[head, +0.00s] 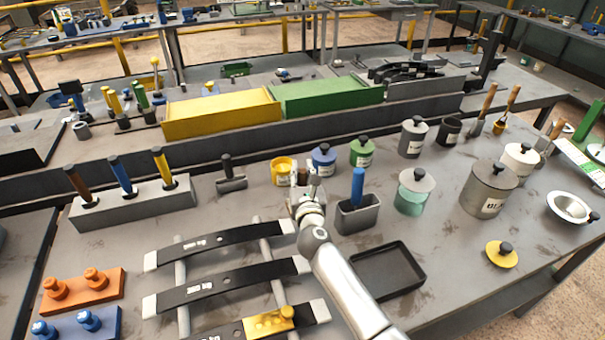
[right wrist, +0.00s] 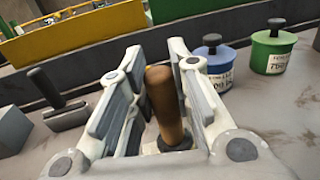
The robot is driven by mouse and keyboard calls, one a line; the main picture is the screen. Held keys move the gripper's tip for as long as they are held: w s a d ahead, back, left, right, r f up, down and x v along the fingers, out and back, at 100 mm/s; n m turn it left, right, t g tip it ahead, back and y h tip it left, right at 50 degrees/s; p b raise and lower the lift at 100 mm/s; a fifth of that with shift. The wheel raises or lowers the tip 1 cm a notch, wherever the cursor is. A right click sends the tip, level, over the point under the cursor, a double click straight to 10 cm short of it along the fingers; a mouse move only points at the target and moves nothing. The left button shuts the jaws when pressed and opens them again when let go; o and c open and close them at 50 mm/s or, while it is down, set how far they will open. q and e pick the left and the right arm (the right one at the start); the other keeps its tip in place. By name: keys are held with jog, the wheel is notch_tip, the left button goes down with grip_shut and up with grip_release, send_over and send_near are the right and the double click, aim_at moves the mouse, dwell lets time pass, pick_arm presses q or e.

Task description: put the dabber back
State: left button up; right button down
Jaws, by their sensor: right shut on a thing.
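My right gripper (head: 304,188) is above the table, just in front of the open yellow pot (head: 282,172). In the right wrist view the gripper (right wrist: 160,105) is shut on a brown wooden handle (right wrist: 164,100) with a dark collar at its base, which I take to be the dabber. The handle stands nearly upright between the finger pads. What is below the collar is hidden, so I cannot tell whether it touches anything. A yellow lid with a black knob (head: 500,254) lies on the table at the right. My left gripper is not in view.
A blue pot (head: 324,161) and a green pot (head: 362,153) stand right of the gripper. A grey holder (head: 357,216) with a blue handle stands close by. Leaf springs on a rack (head: 226,284) and a black tray (head: 388,270) lie in front. A grey block tool (head: 231,182) stands left.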

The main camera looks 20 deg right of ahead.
jog(key=shift+f, duration=0.2)
jog(key=c, duration=1.3)
grip_release()
jog(key=shift+r, duration=0.1)
jog(key=shift+r, duration=0.2)
jog(key=s+a, duration=0.2)
jog(key=s, duration=0.9)
jog(key=shift+s+a, duration=0.15)
jog(key=shift+s, duration=0.25)
